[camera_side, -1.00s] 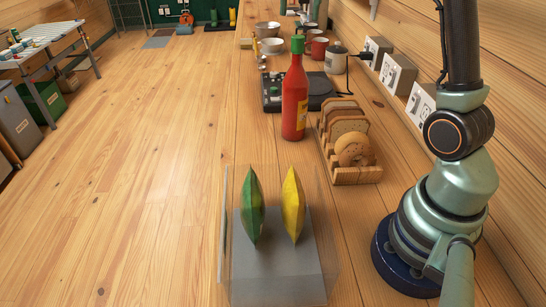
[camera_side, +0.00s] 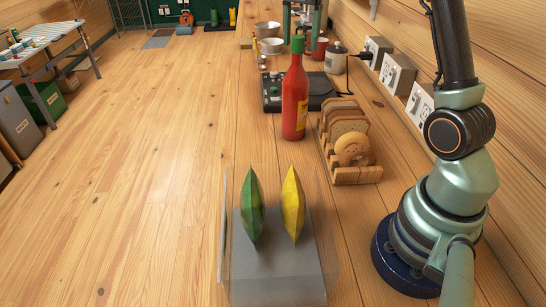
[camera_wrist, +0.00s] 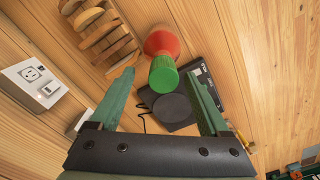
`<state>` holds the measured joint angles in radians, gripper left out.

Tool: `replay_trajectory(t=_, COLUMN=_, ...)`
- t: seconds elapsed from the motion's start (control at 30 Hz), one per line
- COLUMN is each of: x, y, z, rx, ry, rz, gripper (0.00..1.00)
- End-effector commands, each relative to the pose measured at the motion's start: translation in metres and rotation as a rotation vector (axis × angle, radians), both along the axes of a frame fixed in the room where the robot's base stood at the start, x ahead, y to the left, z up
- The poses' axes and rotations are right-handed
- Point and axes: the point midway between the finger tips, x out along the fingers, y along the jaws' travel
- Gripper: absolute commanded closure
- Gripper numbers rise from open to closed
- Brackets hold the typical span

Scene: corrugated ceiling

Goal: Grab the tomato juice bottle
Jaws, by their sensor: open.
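The tomato juice bottle (camera_side: 294,100) is red with a green cap and stands upright on the wooden counter. The wrist view looks down on its red body (camera_wrist: 162,42) and green cap (camera_wrist: 164,78). My gripper (camera_side: 302,30) shows at the top of the side view, its green fingers apart and empty. The fingers appear above the cap there, though their distance in depth is unclear. In the wrist view the cap appears between the two fingers of my gripper (camera_wrist: 160,75), touching neither. The bottle's base is hidden in the wrist view.
A toast rack (camera_side: 356,174) with bread and a bagel stands close right of the bottle. A dark hob (camera_side: 272,98) lies behind it. A grey stand (camera_side: 275,275) with clear panels holds a green and a yellow pod in front. Cups and bowls stand farther back.

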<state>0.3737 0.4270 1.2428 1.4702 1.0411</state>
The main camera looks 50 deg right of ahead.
Motion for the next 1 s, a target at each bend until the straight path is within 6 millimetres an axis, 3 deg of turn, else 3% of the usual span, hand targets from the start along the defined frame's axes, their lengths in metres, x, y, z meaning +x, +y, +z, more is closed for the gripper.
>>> replay_trajectory(t=0.3, x=0.002, y=0.005, z=-0.042, rx=0.002, ry=0.003, rz=0.001, gripper=0.2)
replay_trajectory(t=0.6, x=0.002, y=0.004, z=-0.047, rx=0.001, ry=0.001, rz=0.001, gripper=0.2)
replay_trajectory(t=0.67, x=0.002, y=0.004, z=-0.047, rx=0.001, ry=0.001, rz=0.0, gripper=0.39)
replay_trajectory(t=0.8, x=0.002, y=0.004, z=-0.046, rx=0.001, ry=0.001, rz=0.0, gripper=0.93)
replay_trajectory(t=0.83, x=0.002, y=0.004, z=-0.046, rx=0.001, ry=0.001, rz=0.0, gripper=1.0)
replay_trajectory(t=1.0, x=0.002, y=0.004, z=-0.046, rx=0.001, ry=0.002, rz=0.0, gripper=1.0)
